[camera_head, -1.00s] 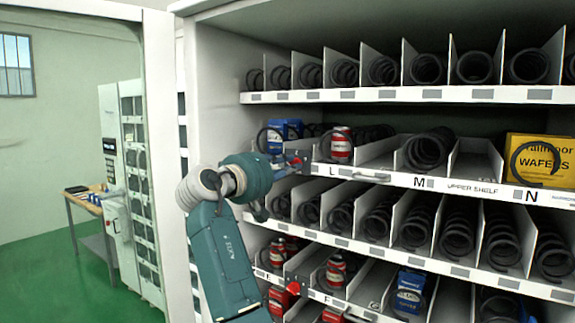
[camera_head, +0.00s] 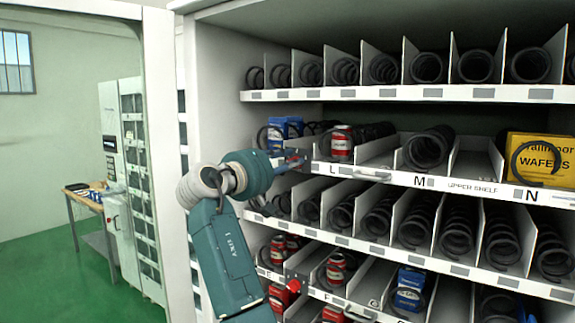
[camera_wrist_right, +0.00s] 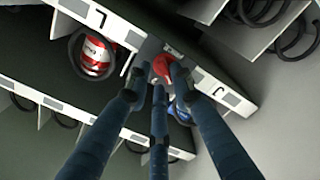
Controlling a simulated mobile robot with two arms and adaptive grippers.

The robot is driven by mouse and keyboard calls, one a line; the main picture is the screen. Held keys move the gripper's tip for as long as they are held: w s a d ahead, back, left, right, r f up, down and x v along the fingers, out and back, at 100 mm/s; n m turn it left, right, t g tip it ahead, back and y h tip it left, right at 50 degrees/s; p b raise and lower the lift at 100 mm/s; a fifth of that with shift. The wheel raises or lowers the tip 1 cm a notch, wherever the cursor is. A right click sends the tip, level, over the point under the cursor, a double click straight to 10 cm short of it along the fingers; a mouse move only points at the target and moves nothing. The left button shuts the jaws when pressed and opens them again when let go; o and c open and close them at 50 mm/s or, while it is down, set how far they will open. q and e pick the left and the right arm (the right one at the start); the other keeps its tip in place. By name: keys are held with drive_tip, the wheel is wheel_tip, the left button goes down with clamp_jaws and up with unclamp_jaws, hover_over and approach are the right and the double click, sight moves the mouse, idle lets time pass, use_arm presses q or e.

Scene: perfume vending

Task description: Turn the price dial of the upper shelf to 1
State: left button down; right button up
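The upper shelf (camera_head: 468,185) carries a printed "UPPER SHELF" label and the letters L, M and N. Its red price dial (camera_wrist_right: 161,65) shows in the right wrist view on the shelf's front edge, between the letter L and another letter. I cannot read its setting. My right gripper (camera_head: 297,161) is at the left part of that shelf edge; in the head view it mostly covers the dial. In the right wrist view, the fingers of my right gripper (camera_wrist_right: 161,77) stand around the dial. I cannot tell whether they press on it. My left gripper is not in view.
A red and white can (camera_head: 341,143) and a blue box (camera_head: 285,130) stand close to the right gripper. A shelf handle (camera_head: 371,175) sticks out to its right. Another red dial (camera_head: 294,286) is on a lower shelf. A yellow wafer box (camera_head: 540,158) is at right.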

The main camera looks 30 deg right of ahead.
drive_tip(key=shift+o, duration=0.4)
drive_tip(key=shift+w+d+f, duration=0.1)
drive_tip(key=shift+d+f, duration=0.05)
drive_tip(key=v, duration=1.2)
drive_tip(key=shift+w, duration=0.1)
